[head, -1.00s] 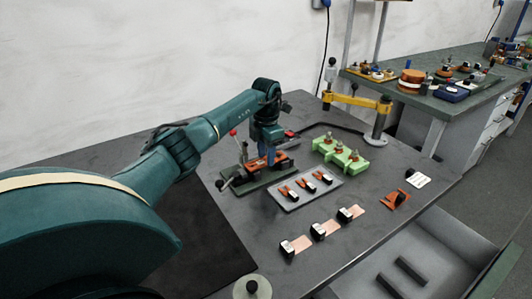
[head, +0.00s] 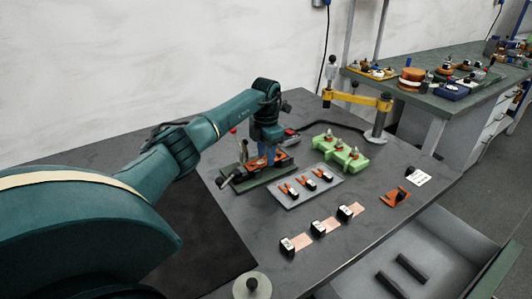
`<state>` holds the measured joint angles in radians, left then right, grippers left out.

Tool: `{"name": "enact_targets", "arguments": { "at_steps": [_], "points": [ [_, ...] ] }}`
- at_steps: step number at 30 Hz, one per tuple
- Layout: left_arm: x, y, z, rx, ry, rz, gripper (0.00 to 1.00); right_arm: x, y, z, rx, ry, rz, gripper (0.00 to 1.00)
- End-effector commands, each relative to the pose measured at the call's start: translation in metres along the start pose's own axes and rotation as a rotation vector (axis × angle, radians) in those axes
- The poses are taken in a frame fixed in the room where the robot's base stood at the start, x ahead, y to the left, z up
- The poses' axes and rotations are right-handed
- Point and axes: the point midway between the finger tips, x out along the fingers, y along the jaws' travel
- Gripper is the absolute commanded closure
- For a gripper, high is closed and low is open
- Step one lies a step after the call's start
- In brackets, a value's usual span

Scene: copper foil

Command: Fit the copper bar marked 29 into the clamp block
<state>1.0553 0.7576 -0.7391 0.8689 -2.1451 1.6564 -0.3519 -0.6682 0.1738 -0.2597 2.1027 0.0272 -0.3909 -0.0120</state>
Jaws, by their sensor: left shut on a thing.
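My right gripper is not in view.
Copper strips (head: 303,242) lie in front, and an orange piece (head: 394,198) lies at right.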

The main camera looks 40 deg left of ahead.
Motion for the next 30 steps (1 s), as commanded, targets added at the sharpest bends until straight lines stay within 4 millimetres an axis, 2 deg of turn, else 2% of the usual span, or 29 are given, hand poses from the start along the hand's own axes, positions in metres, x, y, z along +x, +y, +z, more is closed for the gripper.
{"name": "enact_targets", "arguments": {
  "at_steps": [1,2,4,14,30],
  "points": [
    [0.000,0.000,0.000,0.000,0.001,0.000,0.93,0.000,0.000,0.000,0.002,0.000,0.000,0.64],
    [0.000,0.000,0.000,0.000,0.001,0.000,0.62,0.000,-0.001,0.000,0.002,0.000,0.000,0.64],
    [0.001,0.000,0.000,0.000,0.001,0.000,0.57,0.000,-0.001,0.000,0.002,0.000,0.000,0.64],
    [-0.002,0.000,0.000,0.000,0.001,0.000,0.57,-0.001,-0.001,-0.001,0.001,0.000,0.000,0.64],
    [-0.024,0.000,0.000,0.000,0.000,0.000,0.57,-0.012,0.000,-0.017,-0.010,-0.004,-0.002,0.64]
  ]
}}
